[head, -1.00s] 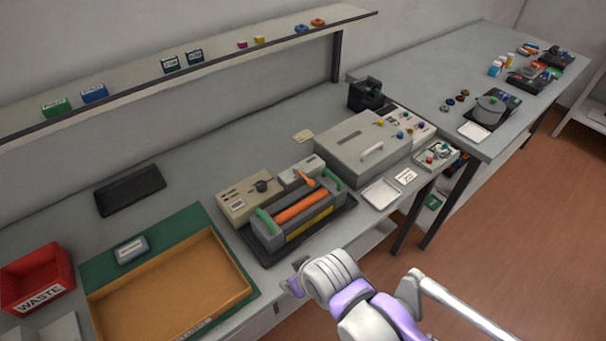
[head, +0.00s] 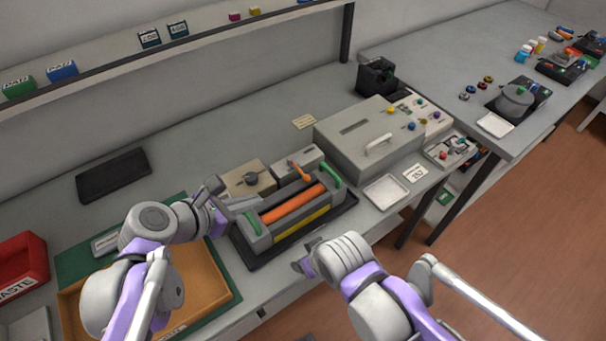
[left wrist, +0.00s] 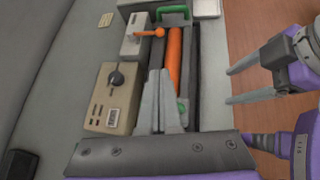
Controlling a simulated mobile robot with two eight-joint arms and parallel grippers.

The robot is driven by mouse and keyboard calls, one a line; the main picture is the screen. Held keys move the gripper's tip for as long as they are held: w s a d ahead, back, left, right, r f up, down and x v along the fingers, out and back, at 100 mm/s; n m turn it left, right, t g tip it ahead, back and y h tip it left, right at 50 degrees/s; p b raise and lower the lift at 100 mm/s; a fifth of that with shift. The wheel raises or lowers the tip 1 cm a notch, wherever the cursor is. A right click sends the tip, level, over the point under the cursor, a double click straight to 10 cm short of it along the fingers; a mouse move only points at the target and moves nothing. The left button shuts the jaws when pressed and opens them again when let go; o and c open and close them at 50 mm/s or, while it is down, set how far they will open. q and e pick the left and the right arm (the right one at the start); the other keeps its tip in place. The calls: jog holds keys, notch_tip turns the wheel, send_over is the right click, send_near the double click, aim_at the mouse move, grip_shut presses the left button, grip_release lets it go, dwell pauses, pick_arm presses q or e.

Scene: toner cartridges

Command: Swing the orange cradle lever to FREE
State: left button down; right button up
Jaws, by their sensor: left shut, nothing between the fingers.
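The orange lever (head: 299,171) sits on a small grey block (head: 312,157) at the back of the dark cradle; it also shows in the left wrist view (left wrist: 150,33), lying roughly crosswise towards the roller. Its lettering is too small to read. A cartridge with an orange roller (head: 292,204) and green end handles lies in the cradle. My left gripper (head: 243,203) is at the cartridge's left end; its shut, empty fingers (left wrist: 161,75) point towards the lever but are apart from it. My right gripper (head: 301,263) is in front of the cradle; its fingers are apart in the left wrist view (left wrist: 230,86).
A beige box with a dark knob (head: 252,177) stands left of the lever block. A large grey case (head: 365,150) stands to the right. A white tray (head: 386,193) lies before it. An orange-brown tray (head: 213,283) is under my left arm.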

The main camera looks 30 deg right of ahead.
aim_at(305, 179)
jog(key=shift+w+d+f, duration=0.1)
jog(key=shift+d, duration=0.1)
pick_arm(q)
jog(key=shift+w+d+r+n+h, duration=0.2)
jog(key=shift+d+n, duration=0.15)
jog(key=shift+d, duration=0.2)
jog(key=shift+w+d+r+n+h, duration=0.1)
jog(key=shift+d+r+n, duration=0.05)
jog(key=shift+d+n, duration=0.3)
jog(key=x, duration=1.4)
jog(key=shift+s+d+b, duration=0.1)
jog(key=shift+b, duration=0.2)
pick_arm(e)
jog(key=shift+f, duration=0.3)
pick_arm(q)
jog(key=shift+s+d, duration=0.1)
pick_arm(e)
jog(key=shift+a, duration=0.15)
